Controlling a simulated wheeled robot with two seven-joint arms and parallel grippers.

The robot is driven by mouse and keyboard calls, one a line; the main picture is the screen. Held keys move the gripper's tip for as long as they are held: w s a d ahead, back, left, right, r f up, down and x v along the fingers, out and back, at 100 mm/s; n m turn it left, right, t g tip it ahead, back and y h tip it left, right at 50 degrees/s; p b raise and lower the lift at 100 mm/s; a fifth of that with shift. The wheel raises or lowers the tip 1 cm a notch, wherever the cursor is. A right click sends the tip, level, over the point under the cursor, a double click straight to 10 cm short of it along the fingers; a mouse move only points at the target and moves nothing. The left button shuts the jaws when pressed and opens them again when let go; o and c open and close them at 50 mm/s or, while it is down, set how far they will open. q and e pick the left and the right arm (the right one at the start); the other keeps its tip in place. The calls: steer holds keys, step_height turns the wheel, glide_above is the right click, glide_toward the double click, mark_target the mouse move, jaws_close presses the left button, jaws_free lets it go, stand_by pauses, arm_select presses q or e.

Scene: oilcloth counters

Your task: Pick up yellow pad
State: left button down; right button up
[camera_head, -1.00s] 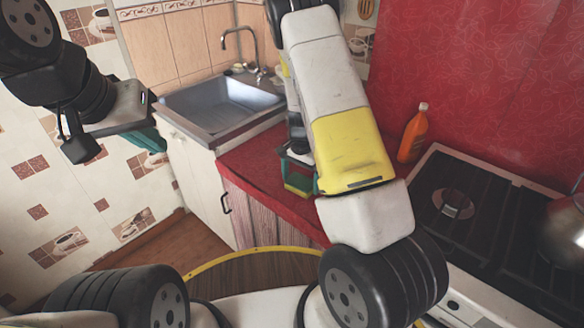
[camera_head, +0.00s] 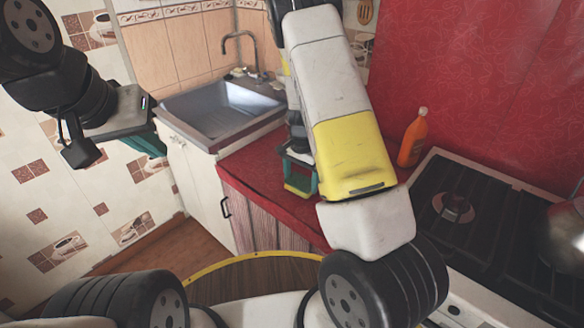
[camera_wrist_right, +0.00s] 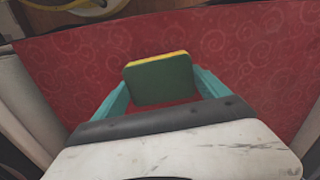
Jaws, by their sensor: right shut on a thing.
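The yellow pad (camera_wrist_right: 160,78) is a sponge-like block with a dark green face and a yellow edge. In the right wrist view it sits between the teal fingers of my right gripper (camera_wrist_right: 160,95), which is shut on it. In the head view the right gripper (camera_head: 299,180) is low over the red counter, with a little of the pad's yellow showing between its fingers. I cannot tell whether the pad touches the counter. My left gripper (camera_head: 147,140) is at the left, in front of the tiled wall, away from the pad; its finger gap is hidden.
The red counter (camera_head: 250,170) lies between a metal sink (camera_head: 215,110) and a black stove (camera_head: 480,220). An orange bottle (camera_head: 412,140) stands at the back beside the stove. A metal pot (camera_head: 565,240) is at the right edge. The counter around the pad looks clear.

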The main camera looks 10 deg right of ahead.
steer(key=shift+r, duration=0.8)
steer(key=s+a, duration=0.3)
steer(key=s, duration=0.4)
steer(key=s+a+r, duration=0.1)
steer(key=s+a, duration=0.2)
steer(key=s, duration=0.5)
steer(key=shift+r, duration=0.25)
